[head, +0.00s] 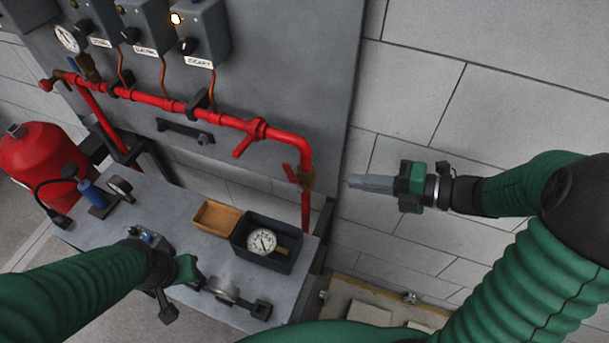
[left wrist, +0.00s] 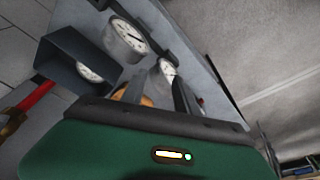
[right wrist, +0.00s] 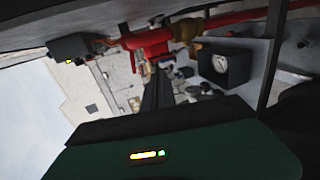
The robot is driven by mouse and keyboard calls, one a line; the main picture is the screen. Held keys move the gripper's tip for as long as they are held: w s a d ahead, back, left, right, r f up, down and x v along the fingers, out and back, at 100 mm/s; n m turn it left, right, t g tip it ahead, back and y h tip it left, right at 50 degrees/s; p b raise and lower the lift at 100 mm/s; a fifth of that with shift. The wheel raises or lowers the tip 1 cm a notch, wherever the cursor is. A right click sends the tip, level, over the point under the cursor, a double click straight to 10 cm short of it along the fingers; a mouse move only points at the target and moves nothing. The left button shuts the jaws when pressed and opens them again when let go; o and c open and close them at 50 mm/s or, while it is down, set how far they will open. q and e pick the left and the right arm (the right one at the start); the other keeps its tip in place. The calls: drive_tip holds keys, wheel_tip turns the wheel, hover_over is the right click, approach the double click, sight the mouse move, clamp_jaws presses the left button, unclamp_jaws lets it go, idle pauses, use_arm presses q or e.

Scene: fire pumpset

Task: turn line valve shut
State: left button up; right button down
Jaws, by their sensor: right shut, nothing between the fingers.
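A red pipe (head: 175,105) runs along the grey panel and bends down at its right end. A red valve body (head: 257,128) with a red lever angled down-left sits on it. I cannot tell which is the line valve. My right gripper (head: 370,183) is shut and empty, right of the bend and apart from it. In the right wrist view, its fingers (right wrist: 157,90) point toward red pipework (right wrist: 145,40). My left gripper (left wrist: 158,92) is open over the bench, fingers apart, near a gauge (left wrist: 168,70).
The bench (head: 185,210) holds a dark bin (head: 285,262) with a gauge (head: 262,240) in it, a wooden tray (head: 216,215) and several fittings. A red tank (head: 40,160) stands at left. Control boxes (head: 205,30) hang above the pipe.

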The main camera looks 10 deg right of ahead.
sight(289, 165)
drive_tip(key=x, duration=1.3)
drive_tip(key=shift+p, duration=0.35)
drive_tip(key=a+g+h+p, duration=0.1)
drive_tip(key=p, duration=0.3)
drive_tip(key=w+a+r+g+h+p, duration=0.1)
drive_tip(key=h+p, duration=0.1)
drive_tip(key=p, duration=0.2)
drive_tip(key=w+a+g+h+p, duration=0.1)
drive_tip(key=p, duration=0.3)
drive_tip(key=shift+w+a+r+h+p, duration=0.1)
drive_tip(key=shift+a+r+h+p, duration=0.1)
drive_tip(key=shift+a+h+p, duration=0.2)
drive_tip(key=w+a+f+g+h+p, duration=0.2)
drive_tip(key=w+a+f+p, duration=0.1)
drive_tip(key=p, duration=0.7)
wheel_tip(289, 165, down, 3)
drive_tip(key=shift+a+r+h+p, duration=0.2)
drive_tip(key=shift+a+h+p, duration=0.1)
drive_tip(key=shift+a+h, duration=0.15)
